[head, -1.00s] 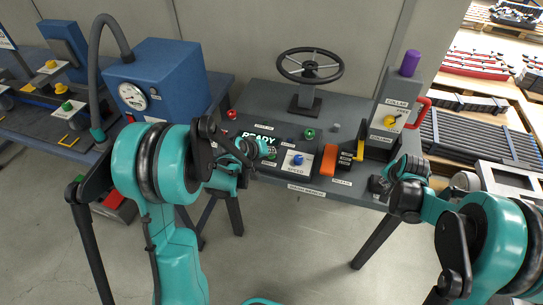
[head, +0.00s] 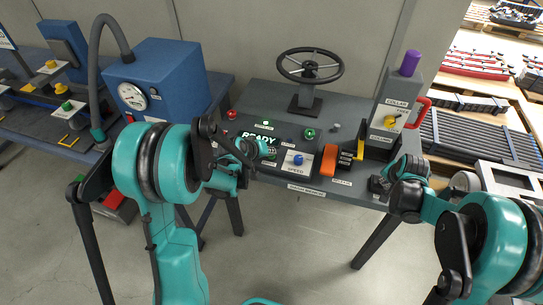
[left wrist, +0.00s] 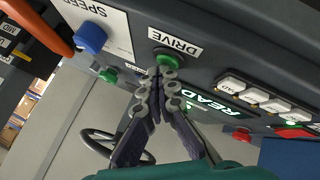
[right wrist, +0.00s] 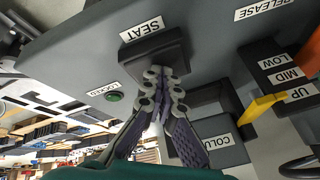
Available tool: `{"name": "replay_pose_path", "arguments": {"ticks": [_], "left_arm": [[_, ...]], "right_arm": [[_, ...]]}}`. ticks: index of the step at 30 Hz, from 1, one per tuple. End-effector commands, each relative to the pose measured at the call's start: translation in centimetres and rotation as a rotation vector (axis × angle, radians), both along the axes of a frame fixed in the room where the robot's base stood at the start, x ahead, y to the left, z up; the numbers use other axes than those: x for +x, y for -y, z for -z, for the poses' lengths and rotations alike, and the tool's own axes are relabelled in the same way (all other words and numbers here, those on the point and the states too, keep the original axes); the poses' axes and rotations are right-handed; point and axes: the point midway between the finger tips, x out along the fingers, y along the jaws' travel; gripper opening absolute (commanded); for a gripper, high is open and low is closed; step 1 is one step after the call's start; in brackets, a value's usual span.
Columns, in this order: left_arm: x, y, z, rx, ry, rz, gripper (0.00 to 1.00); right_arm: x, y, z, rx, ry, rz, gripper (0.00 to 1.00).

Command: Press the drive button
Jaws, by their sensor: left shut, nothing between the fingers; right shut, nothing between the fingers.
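The drive button is a green round button (left wrist: 167,60) beside the white DRIVE label (left wrist: 175,40) in the left wrist view. My left gripper (left wrist: 164,73) is shut and empty, its fingertips at the button's near edge and overlapping it; I cannot tell whether they touch. In the head view my left gripper (head: 252,150) is over the front left of the console (head: 235,100), largely hiding the button. The lit READY display (left wrist: 218,104) is beside it. My right gripper (right wrist: 164,78) is shut and empty, its tips in front of the dark SEAT block (right wrist: 153,48).
A blue SPEED knob (head: 298,160), an orange lever (head: 328,160) and a steering wheel (head: 309,65) stand on the console. The grey column box (head: 397,100) is on its right. A blue machine with a gauge (head: 165,75) stands left.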

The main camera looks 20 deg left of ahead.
Motion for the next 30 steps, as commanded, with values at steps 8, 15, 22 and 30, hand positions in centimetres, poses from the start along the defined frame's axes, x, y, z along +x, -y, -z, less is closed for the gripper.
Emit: {"name": "replay_pose_path", "arguments": {"ticks": [8, 15, 22, 30], "left_arm": [[0.0, 0.0, -1.2, 0.000, 0.000, 0.000, 0.00], [0.0, 0.0, -1.2, 0.000, 0.000, 0.000, 0.00], [0.0, 0.0, -2.9, 0.000, 0.000, 0.000, 0.00], [0.0, 0.0, -5.5, 0.000, 0.000, 0.000, 0.00]], "right_arm": [[0.0, 0.0, 0.0, 0.000, -0.001, 0.000, 0.00], [0.0, 0.0, 0.0, 0.000, -0.001, 0.000, 0.00], [0.0, 0.0, 0.0, 0.000, 0.000, 0.000, 0.00], [0.0, 0.0, 0.0, 0.000, -0.001, 0.000, 0.00]]}}
